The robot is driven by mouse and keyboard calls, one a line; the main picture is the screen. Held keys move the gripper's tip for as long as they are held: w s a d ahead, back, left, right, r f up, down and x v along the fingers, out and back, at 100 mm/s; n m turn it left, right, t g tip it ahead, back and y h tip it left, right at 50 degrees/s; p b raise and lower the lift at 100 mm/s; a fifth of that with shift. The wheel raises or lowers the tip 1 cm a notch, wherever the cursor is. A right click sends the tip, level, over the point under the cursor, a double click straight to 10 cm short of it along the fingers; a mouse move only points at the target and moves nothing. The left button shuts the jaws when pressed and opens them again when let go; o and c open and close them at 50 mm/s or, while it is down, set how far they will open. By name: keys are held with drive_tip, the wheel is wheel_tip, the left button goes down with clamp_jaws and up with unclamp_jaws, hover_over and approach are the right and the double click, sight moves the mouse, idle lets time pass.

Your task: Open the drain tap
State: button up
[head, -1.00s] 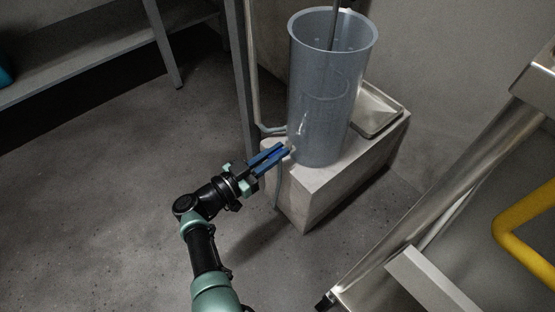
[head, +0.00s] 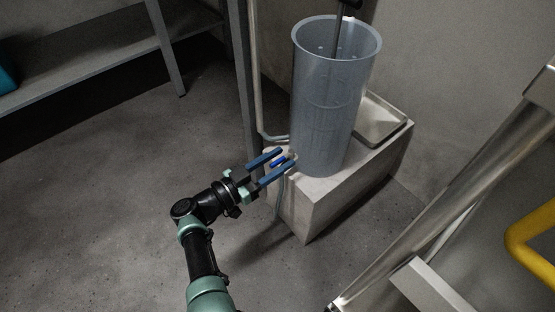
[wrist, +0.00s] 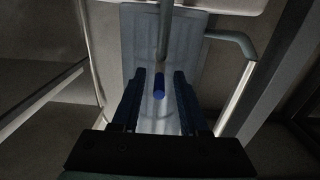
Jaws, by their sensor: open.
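The drain tap has a small blue handle (head: 278,162) low on the left side of a tall translucent grey cylinder (head: 325,110). My gripper (head: 287,157) is open, with its long blue fingers on either side of the handle. In the wrist view the blue handle (wrist: 160,88) lies between the spread fingers of my gripper (wrist: 160,74), with gaps visible on both sides. The handle appears roughly in line with the fingers. The tap body is mostly hidden at the cylinder wall.
The cylinder stands on a pale block (head: 325,205), beside a shallow metal tray (head: 382,118). A thin hose (head: 278,200) hangs by the block's left side. A grey post (head: 243,80) stands behind my gripper. A sloping metal rail (head: 450,190) and yellow bar (head: 530,225) are right. Floor at left is clear.

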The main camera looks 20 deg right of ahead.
drive_tip(key=p+v, duration=0.2)
drive_tip(key=v, duration=1.1)
